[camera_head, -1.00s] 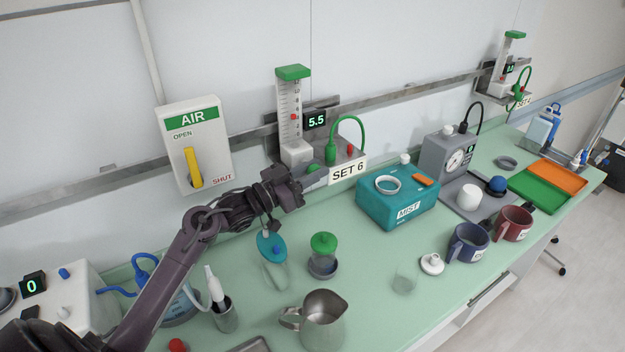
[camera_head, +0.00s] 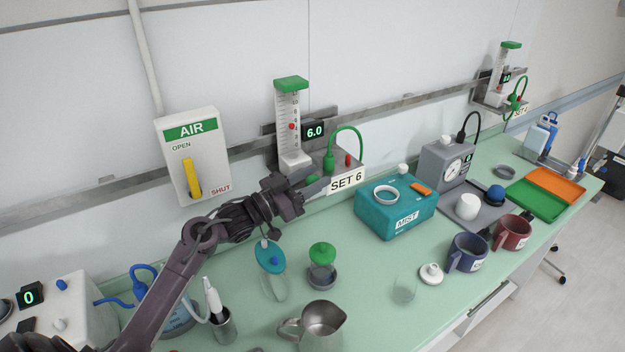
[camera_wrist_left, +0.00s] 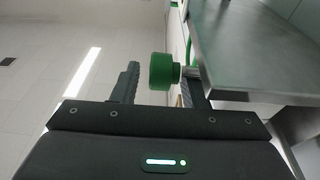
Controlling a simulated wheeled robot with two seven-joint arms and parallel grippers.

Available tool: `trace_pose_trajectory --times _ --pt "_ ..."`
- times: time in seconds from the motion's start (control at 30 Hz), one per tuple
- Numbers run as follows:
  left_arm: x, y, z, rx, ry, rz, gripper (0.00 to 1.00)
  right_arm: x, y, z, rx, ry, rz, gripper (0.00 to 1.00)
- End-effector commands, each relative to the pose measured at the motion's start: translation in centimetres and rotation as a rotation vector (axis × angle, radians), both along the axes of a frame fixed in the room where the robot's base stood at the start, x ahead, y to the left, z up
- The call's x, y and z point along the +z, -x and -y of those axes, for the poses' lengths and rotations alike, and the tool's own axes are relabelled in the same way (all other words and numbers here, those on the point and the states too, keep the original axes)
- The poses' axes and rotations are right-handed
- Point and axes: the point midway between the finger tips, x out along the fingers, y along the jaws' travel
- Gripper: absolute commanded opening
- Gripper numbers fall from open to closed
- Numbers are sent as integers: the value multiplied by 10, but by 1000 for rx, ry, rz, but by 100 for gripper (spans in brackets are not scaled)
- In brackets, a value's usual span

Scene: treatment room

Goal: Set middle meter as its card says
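The middle meter (camera_head: 289,125) hangs on the wall rail, with a green cap, a scale tube with a red float and a display (camera_head: 314,131) reading 6.0. Its card (camera_head: 346,180) says SET 6. My left gripper (camera_head: 313,187) is at the meter's lower front, just left of the card. In the left wrist view, a green knob (camera_wrist_left: 161,71) on a short metal stem sits between the left gripper's fingers (camera_wrist_left: 158,85). A gap shows on the left finger's side; the right finger is close to the knob. My right gripper is out of view.
An AIR box (camera_head: 190,155) with a yellow lever is left of the meter. Below stand a green-lidded jar (camera_head: 321,266), a metal pitcher (camera_head: 323,325) and a teal MIST box (camera_head: 395,210). Another meter (camera_head: 500,75) hangs far right.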

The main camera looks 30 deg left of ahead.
Motion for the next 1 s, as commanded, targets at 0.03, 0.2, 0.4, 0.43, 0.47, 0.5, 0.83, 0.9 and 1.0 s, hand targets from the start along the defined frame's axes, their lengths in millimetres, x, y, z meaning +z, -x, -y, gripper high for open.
trace_pose_trajectory --times 0.03,0.2,0.4,0.43,0.47,0.5,0.83,0.9,1.0 --pt "15 0 0 0 -1 2 40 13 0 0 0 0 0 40" --pt "51 0 0 0 -2 3 40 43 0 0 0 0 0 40" --pt "90 0 0 -1 -2 1 40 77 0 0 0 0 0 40" --pt "96 0 1 -1 -2 1 40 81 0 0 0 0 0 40" --pt "102 0 1 -1 -2 1 40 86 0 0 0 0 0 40" --pt "111 0 1 -1 -2 1 40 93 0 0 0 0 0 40" --pt "167 0 2 -2 -3 2 40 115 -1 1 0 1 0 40" --pt "176 0 2 -3 -3 3 40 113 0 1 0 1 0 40" --pt "184 0 2 -3 -2 1 40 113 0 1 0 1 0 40"
